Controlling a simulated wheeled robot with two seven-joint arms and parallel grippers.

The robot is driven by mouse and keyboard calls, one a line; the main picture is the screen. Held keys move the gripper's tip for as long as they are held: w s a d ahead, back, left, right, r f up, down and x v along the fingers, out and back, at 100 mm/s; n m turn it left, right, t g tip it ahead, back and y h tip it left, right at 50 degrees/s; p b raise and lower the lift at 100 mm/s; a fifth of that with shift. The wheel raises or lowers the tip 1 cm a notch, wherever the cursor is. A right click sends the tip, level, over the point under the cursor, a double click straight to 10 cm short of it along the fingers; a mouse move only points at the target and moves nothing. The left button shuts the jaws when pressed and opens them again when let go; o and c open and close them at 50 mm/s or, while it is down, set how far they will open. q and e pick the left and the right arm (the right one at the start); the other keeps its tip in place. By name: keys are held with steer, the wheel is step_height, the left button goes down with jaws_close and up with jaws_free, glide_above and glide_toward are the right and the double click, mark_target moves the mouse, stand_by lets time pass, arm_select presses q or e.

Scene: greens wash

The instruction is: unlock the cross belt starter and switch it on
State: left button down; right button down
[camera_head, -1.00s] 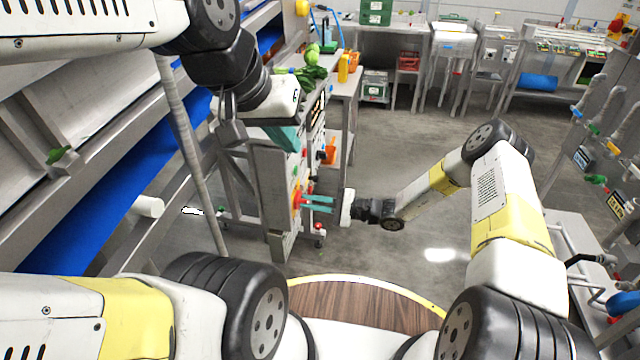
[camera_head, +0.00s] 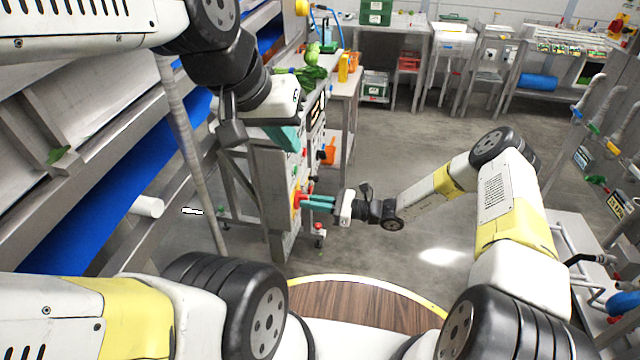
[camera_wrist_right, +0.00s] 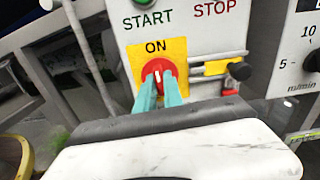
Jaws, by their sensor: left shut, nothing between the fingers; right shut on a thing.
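The starter box (camera_head: 270,190) is a grey upright cabinet left of the middle. Its red rotary knob (camera_wrist_right: 157,69) sits on a yellow plate (camera_wrist_right: 176,50) marked ON, below the START and STOP labels. My right gripper (camera_head: 303,199) is shut on the knob, with teal fingers on both sides. A pale mark on the knob shows between the fingers, pointing roughly up towards ON. Beside the plate are a grey bar and a yellow piece (camera_wrist_right: 216,68) with a black end. My left gripper (camera_head: 288,138) is shut and empty, close to the box's upper part.
A dial panel (camera_wrist_right: 297,60) marked m/min stands right of the starter. A blue conveyor belt (camera_head: 110,205) runs along the left. The floor right of the box is open.

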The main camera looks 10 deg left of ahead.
steer(key=shift+m, duration=0.5)
steer(key=c, duration=1.5)
jaws_free()
steer(key=shift+d, duration=0.1)
steer(key=d, duration=0.7)
steer(key=shift+s+d, duration=0.15)
steer(key=shift+d, duration=0.2)
